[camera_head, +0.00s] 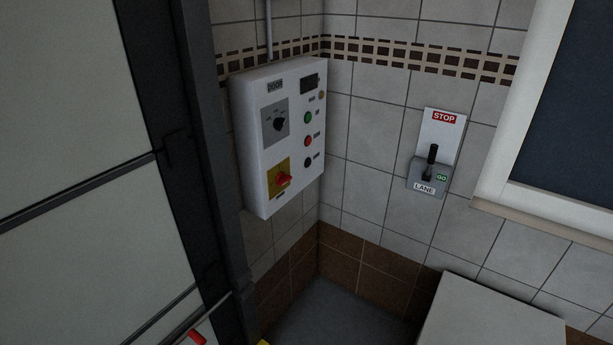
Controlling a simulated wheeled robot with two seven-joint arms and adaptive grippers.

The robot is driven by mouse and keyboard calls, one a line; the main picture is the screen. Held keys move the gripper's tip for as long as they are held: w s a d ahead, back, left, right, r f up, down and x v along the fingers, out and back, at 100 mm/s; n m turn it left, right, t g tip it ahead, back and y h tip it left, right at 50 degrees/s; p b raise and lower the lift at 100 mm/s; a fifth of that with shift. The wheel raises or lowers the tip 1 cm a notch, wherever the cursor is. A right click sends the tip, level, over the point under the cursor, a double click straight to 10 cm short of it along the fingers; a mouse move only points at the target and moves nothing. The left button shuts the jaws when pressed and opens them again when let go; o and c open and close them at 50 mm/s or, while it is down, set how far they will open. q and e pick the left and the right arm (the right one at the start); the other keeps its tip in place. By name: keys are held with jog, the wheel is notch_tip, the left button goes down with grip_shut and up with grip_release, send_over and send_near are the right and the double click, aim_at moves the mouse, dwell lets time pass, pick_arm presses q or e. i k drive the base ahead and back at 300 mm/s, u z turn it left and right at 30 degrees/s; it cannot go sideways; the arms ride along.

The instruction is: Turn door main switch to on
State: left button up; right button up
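A white control box (256,180) labelled DOOR hangs on the tiled wall left of the corner. Near its bottom is a red rotary switch (283,180) on a yellow plate (272,187); its exact setting is too small to read. Above it is a black rotary knob (279,124) on a grey plate. To the right are a small dark display (309,83) and green, red and black round buttons in a column. Neither of my grippers can be made out in the head view, and nothing touches the box.
A lever unit (432,160) marked STOP, GO and LANE is on the right wall. A large panelled door (75,110) with a dark frame fills the left. A pale box-like surface (490,315) stands at the lower right. A red-ended object (196,337) shows at the bottom edge.

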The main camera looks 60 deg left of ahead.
aim_at(281, 179)
jog(key=u, duration=0.35)
jog(key=i, duration=0.75)
jog(key=u, duration=1.15)
jog(key=i, duration=0.55)
jog(key=u, duration=0.55)
